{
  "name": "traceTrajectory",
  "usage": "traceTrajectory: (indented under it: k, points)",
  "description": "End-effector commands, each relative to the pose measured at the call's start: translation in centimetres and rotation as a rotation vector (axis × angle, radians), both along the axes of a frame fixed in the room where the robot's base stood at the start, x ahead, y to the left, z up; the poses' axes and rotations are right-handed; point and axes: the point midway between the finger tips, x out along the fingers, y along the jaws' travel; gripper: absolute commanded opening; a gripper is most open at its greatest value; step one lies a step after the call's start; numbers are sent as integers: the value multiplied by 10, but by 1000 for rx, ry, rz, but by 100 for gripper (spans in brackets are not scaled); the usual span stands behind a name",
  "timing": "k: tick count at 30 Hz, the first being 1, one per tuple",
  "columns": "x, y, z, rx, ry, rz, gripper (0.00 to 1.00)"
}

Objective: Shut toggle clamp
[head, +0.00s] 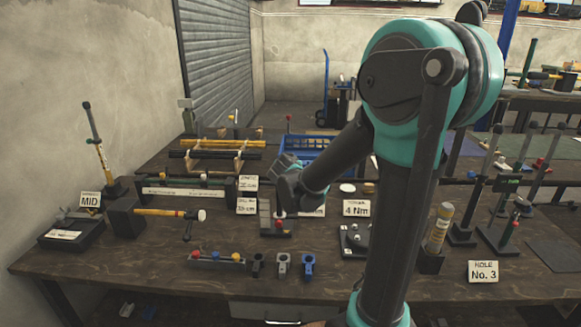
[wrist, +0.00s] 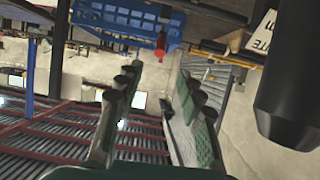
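Nothing is plainly recognisable as the toggle clamp. A small grey fixture with a red knob (head: 279,223) stands mid-bench, partly hidden by my arm. A dark base with small metal fittings (head: 354,239) stands to its right, partly behind my arm. A red-tipped dark stalk (head: 289,118) rises behind the blue crate. In the wrist view a red-tipped piece (wrist: 160,51) shows beyond my fingertips, beside the blue crate. My gripper (wrist: 158,82) has its fingers apart with nothing between them.
The blue crate (head: 318,150) sits at the back of the bench. Yellow and black bars on a rack (head: 215,152) stand to its left. Upright tools (head: 435,235) stand at right, a hammer (head: 168,213) at left. Several small coloured fittings (head: 283,264) line the front. Bare wood lies at front left.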

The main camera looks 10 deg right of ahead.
Motion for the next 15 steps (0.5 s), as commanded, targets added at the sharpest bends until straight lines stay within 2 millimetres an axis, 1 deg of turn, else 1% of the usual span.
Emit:
traceTrajectory:
  k: [5, 8, 11, 14, 15]
  points:
    - [0, 0, 0, 0, 0, 0, 38]
    - [2, -1, 1, 1, 5, -3, 26]
    - [14, -4, 4, 3, 39, -20, 13]
    - [36, -9, 12, 9, 112, -46, 1]
    - [46, -12, 17, 14, 151, -57, 0]
